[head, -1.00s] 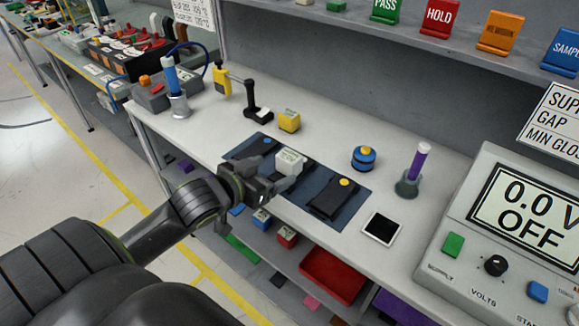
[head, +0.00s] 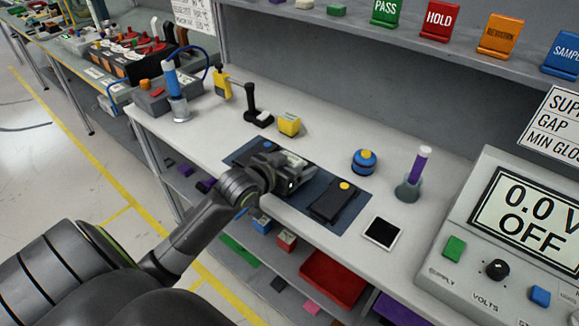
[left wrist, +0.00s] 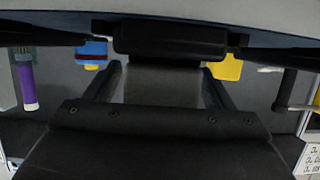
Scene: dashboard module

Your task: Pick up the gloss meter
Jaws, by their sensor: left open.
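A pale grey-white block (head: 296,158), which looks like the gloss meter, stands on a dark blue mat (head: 325,177) between two black modules. Only its far top part shows; my left gripper (head: 288,174) covers the rest. The gripper comes over the mat's near edge and is open, with its jaws at or just over the block. I cannot tell whether they touch it. My right gripper is not in view.
A black module with a yellow button (head: 333,202) lies just right of my gripper. A yellow cube (head: 289,125) and black stand (head: 257,108) are behind. A blue round object (head: 364,161) and purple-handled tool (head: 414,176) stand right. Bare bench lies between.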

